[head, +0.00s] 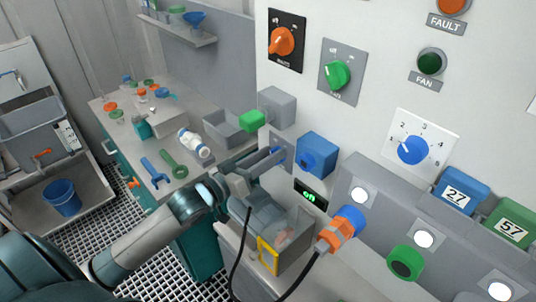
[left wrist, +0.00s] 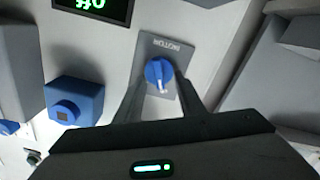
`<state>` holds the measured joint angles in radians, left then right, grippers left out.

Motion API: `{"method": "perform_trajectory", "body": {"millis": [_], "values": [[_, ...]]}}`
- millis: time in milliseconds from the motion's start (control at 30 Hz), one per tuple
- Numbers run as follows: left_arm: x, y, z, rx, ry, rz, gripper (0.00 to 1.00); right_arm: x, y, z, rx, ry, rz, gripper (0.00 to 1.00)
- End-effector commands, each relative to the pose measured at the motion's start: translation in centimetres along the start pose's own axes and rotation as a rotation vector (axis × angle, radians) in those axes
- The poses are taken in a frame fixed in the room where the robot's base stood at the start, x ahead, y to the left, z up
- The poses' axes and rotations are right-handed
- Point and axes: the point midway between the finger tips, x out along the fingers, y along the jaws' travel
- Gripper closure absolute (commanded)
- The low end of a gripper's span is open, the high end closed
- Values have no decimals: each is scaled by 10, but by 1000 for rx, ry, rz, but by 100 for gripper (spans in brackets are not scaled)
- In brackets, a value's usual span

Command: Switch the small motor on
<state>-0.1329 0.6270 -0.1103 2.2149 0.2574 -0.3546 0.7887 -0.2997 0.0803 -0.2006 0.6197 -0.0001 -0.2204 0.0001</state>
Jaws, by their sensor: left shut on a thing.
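The motor switch is a blue round knob (left wrist: 158,74) on a grey plate (left wrist: 172,48) in the left wrist view. The plate's label shows upside down and appears to read MOTOR. A white mark shows on the knob's lower part in that view. My left gripper (left wrist: 160,84) has its two fingers on either side of the knob and is shut on it. In the head view my left gripper (head: 280,156) is at the panel's left part and mostly hides the knob. My right gripper is in neither view.
An orange-and-blue plug (head: 342,228) with a black cable and a yellow-framed box (head: 268,255) are near my arm. A green-ended grey box (head: 277,107) juts out above.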

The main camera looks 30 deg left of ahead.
Motion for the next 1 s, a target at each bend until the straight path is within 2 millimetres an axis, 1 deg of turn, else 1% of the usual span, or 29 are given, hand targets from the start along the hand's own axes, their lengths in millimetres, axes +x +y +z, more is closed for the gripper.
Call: {"method": "perform_trajectory", "body": {"millis": [267,500,800,1000], "values": [[0,3,-2,191,-2,0,87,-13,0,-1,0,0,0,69],[0,6,-1,414,-2,0,87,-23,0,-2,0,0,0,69],[0,8,2,692,-2,0,87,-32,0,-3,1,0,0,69],[0,10,3,839,-1,1,87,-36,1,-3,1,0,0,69]]}}
